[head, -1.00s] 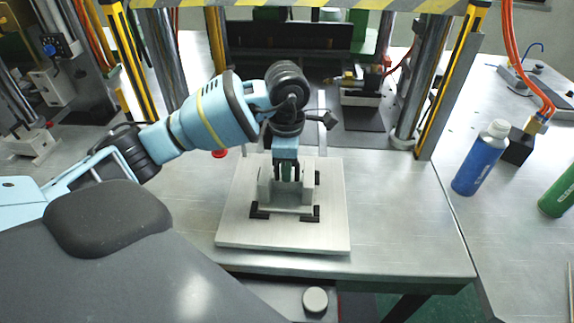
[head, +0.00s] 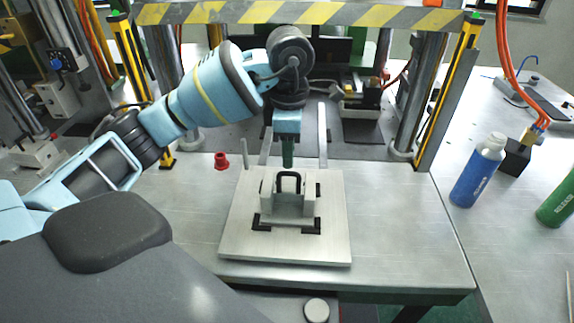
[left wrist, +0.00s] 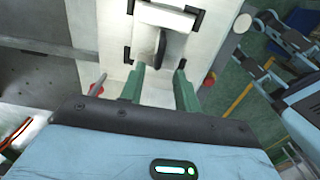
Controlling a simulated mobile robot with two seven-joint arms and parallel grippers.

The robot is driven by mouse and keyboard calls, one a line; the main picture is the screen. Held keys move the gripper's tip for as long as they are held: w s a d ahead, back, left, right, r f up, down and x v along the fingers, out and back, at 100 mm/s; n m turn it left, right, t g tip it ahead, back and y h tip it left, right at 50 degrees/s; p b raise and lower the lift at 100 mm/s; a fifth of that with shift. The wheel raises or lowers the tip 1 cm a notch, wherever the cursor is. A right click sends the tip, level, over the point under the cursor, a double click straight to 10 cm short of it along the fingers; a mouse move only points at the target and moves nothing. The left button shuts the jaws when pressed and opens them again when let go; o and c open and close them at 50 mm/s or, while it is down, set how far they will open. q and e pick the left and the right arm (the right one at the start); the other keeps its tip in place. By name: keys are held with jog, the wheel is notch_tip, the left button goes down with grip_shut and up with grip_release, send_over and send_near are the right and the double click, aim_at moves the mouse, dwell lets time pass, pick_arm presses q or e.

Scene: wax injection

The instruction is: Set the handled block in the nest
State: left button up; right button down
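The handled block (head: 289,205), grey with a black loop handle (head: 289,181), stands upright among the black corner brackets of the nest (head: 262,222) on a pale plate (head: 285,252). It looks seated, though its underside is hidden. My left gripper (head: 287,164) is above and just behind the handle, pointing down and apart from it. In the left wrist view the green fingers of my left gripper (left wrist: 158,72) are spread with nothing between them, and the black handle (left wrist: 160,46) lies beyond their tips. My right gripper is not seen.
A red knob-like piece (head: 221,161) is left of the plate. Press columns and a striped beam (head: 300,14) stand behind. A blue bottle (head: 478,172) is on the right table. The metal table right of the plate is clear.

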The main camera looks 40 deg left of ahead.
pick_arm(q)
jog(key=shift+r, duration=1.8)
jog(key=shift+f, duration=0.1)
